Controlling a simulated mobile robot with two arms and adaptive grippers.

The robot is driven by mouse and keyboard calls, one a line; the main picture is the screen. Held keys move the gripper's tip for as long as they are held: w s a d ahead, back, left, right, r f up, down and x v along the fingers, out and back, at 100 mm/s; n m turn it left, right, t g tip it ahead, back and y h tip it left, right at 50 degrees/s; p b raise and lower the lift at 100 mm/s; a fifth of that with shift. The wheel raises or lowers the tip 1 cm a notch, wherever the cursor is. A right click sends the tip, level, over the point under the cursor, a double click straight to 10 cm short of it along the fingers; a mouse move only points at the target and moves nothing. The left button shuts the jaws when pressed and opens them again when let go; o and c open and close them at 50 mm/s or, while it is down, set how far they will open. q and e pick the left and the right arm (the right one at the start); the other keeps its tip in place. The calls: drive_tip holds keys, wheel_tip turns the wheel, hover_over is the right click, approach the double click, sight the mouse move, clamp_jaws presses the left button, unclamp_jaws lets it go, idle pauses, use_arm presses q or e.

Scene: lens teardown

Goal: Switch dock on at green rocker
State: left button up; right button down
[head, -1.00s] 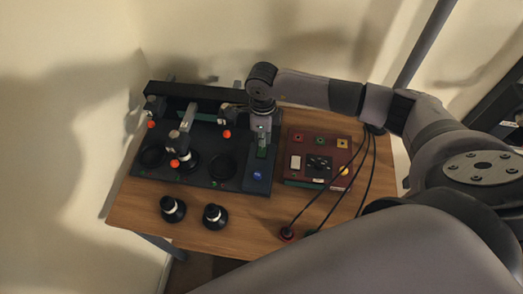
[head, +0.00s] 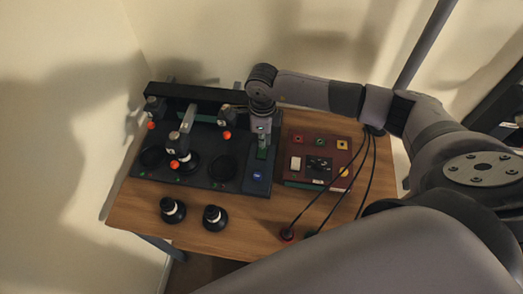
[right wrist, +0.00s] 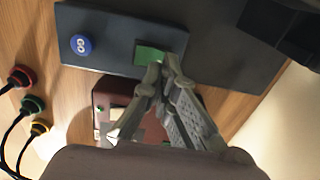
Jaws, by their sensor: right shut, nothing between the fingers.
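The dark dock (head: 198,184) lies on the wooden table. The green rocker (head: 262,154) is on the panel at its right end, behind the blue GO button (head: 257,176). The rocker (right wrist: 149,55) and GO button (right wrist: 81,45) also show in the right wrist view. My right gripper (head: 262,143) comes down over the rocker from behind. In the right wrist view its fingers (right wrist: 162,68) are shut and empty, with the tips at the rocker's near edge. I cannot tell whether they touch it. My left gripper is out of view.
A maroon box (head: 312,177) with sockets and a meter stands right of the dock, with black cables (head: 340,176) beside it. Two black lens-like parts (head: 172,209) (head: 215,217) stand in front. Clamp arms with orange knobs (head: 151,126) rise over the dock.

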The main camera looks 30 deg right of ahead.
sight(262, 149)
drive_tip(key=shift+f+b, duration=1.1)
drive_tip(key=shift+f, duration=0.1)
idle(0.5)
drive_tip(key=shift+r, duration=0.1)
drive_tip(key=shift+r+p, duration=2.05)
drive_tip(key=shift+r, duration=1.4)
